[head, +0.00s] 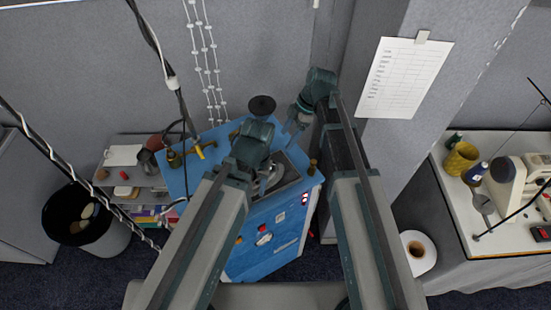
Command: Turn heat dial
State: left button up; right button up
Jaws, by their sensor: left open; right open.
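A blue cabinet (285,238) stands in the middle, with small controls on its front. These are a red-and-white piece (264,239), a brownish knob (239,240) and a red-lit switch (304,198); I cannot tell which is the heat dial, and my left arm may hide others. My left gripper (268,180) is over the cabinet top, in front of a dark plate (292,183); it is open and partly hidden by its own wrist. My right gripper (291,128) is open, higher up near the cabinet's back right. Neither is seen touching the controls.
A dark round piece (262,105) stands at the cabinet's back. Brass fittings (174,158) sit on its left. A cluttered shelf (150,197) and a black-rimmed bin (75,232) are left. A cloth table (445,215) with a sewing machine (515,185) is right.

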aim_at(274, 163)
jog(key=shift+w+d+r+n+g, duration=0.1)
jog(key=shift+w+n+g, duration=0.25)
jog(key=shift+n, duration=0.65)
jog(key=b+x, duration=1.2)
jog(key=x, duration=0.2)
jog(key=shift+w+b, duration=0.15)
jog(key=shift+b, duration=0.25)
jog(key=shift+r, duration=0.1)
grip_shut()
